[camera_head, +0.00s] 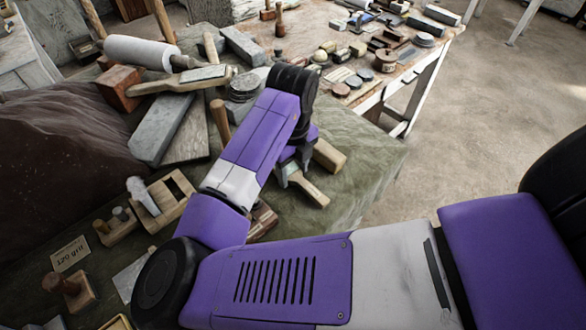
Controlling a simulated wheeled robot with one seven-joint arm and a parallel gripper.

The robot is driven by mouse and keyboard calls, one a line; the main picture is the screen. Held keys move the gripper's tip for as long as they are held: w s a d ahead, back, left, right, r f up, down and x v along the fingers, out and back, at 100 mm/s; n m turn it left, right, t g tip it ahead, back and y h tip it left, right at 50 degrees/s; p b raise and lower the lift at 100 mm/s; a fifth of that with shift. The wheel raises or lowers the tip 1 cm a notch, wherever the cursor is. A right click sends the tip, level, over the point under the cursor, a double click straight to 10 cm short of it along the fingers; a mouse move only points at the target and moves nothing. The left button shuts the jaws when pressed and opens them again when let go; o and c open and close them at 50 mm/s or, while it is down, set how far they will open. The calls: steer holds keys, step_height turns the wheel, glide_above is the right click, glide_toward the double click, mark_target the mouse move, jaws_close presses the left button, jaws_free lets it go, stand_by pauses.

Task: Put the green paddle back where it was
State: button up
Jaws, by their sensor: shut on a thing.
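My gripper (290,172) hangs from the purple arm above the green cloth-covered table (375,165) near its right edge. It is shut on a slim piece with a pale wooden end (312,191), which looks like the green paddle. The wooden end points down and to the right. The paddle's green face is mostly hidden by the fingers and arm. I cannot tell whether the paddle touches the table.
A wooden block (328,155) lies close to the right of my gripper. Grey stone slabs (180,138), a white roller (140,52) and wooden tools crowd the left. A cluttered workbench (452,30) stands behind. The cloth to the right is clear.

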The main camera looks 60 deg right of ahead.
steer(key=shift+f, duration=0.1)
steer(key=o, duration=1.5)
steer(key=shift+c, duration=0.2)
